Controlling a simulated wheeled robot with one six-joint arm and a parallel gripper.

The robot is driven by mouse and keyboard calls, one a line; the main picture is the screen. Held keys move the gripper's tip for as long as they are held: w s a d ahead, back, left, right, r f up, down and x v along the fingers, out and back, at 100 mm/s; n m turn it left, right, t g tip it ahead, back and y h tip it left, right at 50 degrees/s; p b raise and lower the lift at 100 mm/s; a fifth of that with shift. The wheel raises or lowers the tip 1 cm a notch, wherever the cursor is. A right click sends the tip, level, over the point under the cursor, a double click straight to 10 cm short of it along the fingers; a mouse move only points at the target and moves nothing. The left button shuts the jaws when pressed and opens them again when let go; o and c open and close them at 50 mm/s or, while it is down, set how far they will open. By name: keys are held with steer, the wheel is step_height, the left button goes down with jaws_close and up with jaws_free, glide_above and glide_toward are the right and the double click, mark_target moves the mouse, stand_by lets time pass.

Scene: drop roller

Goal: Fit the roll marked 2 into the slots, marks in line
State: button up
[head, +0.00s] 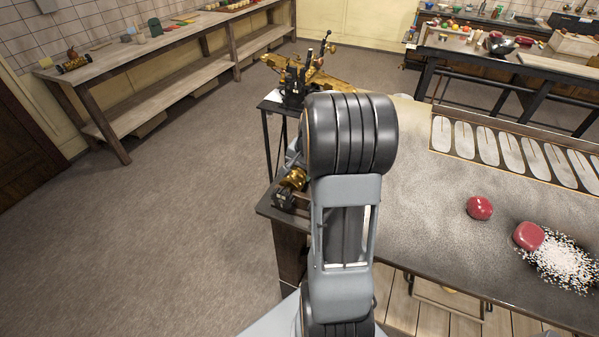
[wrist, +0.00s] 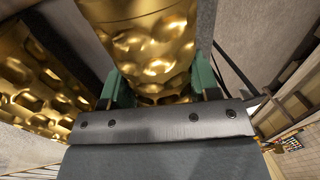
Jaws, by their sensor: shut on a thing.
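My gripper (wrist: 162,84) has its green fingers shut on a gold dimpled roll (wrist: 155,40) in the wrist view. The roll runs up out of the top of that view, and no number or alignment mark shows on it. A second gold dimpled surface (wrist: 35,85) fills the left side of the wrist view, apart from the held roll. In the head view my arm hides my gripper. A small gold piece (head: 293,180) shows left of the arm at the table corner; I cannot tell which roll it is. The slots cannot be made out.
A brass and black machine (head: 293,80) stands on a dark stand behind my arm. The grey table (head: 430,220) at right bears two red lumps (head: 480,208), (head: 529,236), white grains (head: 562,263) and a moulded tray (head: 515,150). The floor at left is clear.

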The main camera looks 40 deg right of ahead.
jaws_close()
steer(key=shift+w+r, duration=0.1)
steer(key=shift+r, duration=0.05)
